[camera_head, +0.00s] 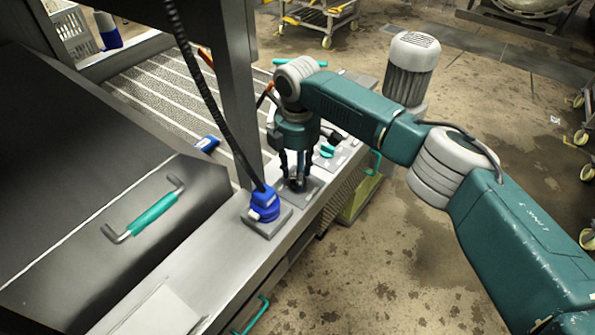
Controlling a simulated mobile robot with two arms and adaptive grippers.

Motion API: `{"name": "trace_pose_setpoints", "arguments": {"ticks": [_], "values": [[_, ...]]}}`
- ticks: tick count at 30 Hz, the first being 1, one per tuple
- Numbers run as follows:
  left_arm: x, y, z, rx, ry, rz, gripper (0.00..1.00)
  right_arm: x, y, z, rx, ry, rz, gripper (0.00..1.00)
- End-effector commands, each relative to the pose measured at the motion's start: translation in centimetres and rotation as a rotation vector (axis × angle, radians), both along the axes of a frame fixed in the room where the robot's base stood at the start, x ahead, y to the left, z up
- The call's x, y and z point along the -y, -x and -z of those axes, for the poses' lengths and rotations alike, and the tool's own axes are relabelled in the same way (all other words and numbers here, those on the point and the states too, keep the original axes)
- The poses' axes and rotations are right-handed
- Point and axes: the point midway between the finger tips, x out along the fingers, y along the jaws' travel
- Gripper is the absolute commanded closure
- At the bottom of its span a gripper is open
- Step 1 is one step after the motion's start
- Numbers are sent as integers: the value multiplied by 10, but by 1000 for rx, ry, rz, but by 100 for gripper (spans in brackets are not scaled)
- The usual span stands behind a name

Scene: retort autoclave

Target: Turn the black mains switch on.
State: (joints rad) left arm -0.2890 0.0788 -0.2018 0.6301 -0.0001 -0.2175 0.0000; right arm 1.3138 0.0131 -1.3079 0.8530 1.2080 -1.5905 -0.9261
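My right arm reaches in from the right, and its gripper (297,180) points down at a small grey plate (312,190) on the steel ledge. Something dark shows low between and behind the fingers; it may be the black mains switch, but the fingers largely hide it. I cannot tell whether the fingers touch it or how far apart they are. My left gripper is not in view.
A blue plug with a black cable (264,204) stands on the ledge just left of the gripper. A steel post (238,90) rises behind it. A lid with a green handle (152,214) lies left. Behind are a ribbed conveyor (165,100) and a grey motor (411,68).

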Motion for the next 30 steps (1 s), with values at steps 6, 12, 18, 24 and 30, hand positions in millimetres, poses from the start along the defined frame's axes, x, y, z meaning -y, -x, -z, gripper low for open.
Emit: {"name": "trace_pose_setpoints", "arguments": {"ticks": [6, 12, 18, 24, 30], "values": [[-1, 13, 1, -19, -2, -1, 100, 0, 0, 0, 0, 0, 0, 94], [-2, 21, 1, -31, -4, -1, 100, 0, 0, -1, 0, 0, 1, 100], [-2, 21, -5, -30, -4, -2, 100, 0, 0, -3, -1, -1, 36, 100], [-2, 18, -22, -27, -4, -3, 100, 0, 0, -5, -2, -1, 140, 100], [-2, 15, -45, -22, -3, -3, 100, 0, 1, -6, -4, -2, 309, 100]]}}
